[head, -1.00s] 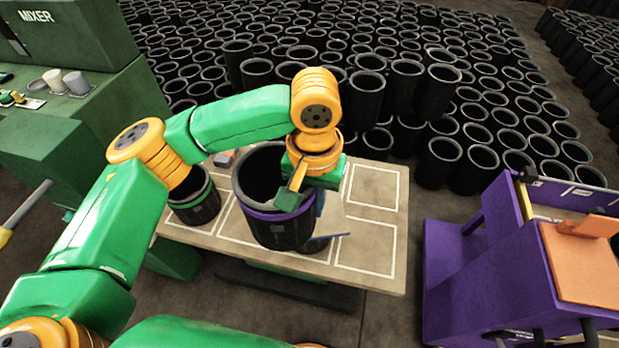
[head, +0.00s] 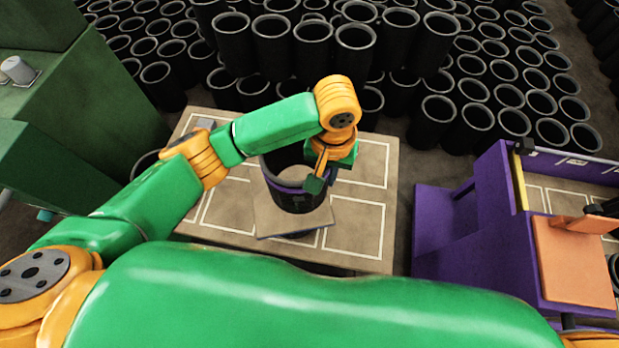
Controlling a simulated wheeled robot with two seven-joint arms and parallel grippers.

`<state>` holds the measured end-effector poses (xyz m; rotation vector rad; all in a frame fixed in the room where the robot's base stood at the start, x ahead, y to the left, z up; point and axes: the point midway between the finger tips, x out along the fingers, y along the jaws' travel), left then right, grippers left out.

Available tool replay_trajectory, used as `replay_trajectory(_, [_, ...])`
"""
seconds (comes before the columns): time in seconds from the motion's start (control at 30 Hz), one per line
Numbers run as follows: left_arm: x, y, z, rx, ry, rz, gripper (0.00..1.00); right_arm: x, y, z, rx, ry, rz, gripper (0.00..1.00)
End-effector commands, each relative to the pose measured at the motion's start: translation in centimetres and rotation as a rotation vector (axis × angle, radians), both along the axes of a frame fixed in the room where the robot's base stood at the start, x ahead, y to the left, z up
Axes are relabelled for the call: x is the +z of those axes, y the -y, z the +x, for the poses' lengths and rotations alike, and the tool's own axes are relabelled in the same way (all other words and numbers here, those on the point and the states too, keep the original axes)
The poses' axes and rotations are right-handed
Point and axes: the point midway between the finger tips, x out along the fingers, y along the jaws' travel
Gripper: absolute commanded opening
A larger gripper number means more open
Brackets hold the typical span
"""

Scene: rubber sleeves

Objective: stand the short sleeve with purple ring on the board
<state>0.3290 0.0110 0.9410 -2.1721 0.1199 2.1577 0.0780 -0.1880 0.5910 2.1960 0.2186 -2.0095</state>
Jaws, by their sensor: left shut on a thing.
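The short black sleeve with purple ring (head: 289,201) stands roughly upright near the middle of the head view. The purple band runs around it below the rim. My left gripper (head: 318,178) is shut on its right-hand wall. The light tan board (head: 265,222) shows around the sleeve's foot, with its front edge toward me. A light patch shows through the sleeve's opening. The sleeve's foot is over the board, but I cannot tell whether it touches. My right gripper is out of view.
The table (head: 382,255) has white-outlined rectangles; those to the right are empty. Another sleeve (head: 145,164) is mostly hidden behind my left arm. Many black sleeves (head: 355,50) stand behind the table. A purple cart (head: 470,250) is at right, green machinery (head: 60,160) at left.

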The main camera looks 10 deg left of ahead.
Motion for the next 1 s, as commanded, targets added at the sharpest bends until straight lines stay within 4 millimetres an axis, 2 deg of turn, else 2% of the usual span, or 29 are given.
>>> replay_trajectory(0.1, [-2.1, -1.8, 0.8, 0.003, 0.0, 0.003, 0.0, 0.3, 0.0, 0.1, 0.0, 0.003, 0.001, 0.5])
replay_trajectory(0.3, [-4.7, -3.4, 1.4, 0.001, -0.001, 0.003, 0.0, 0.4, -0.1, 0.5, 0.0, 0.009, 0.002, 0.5])
replay_trajectory(0.43, [-6.9, -3.2, 1.4, -0.001, 0.001, 0.001, 0.0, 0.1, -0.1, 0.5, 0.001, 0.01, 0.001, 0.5])
replay_trajectory(1.0, [-8.0, -3.2, 1.5, -0.002, 0.002, 0.0, 0.0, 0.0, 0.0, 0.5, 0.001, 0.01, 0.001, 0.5])
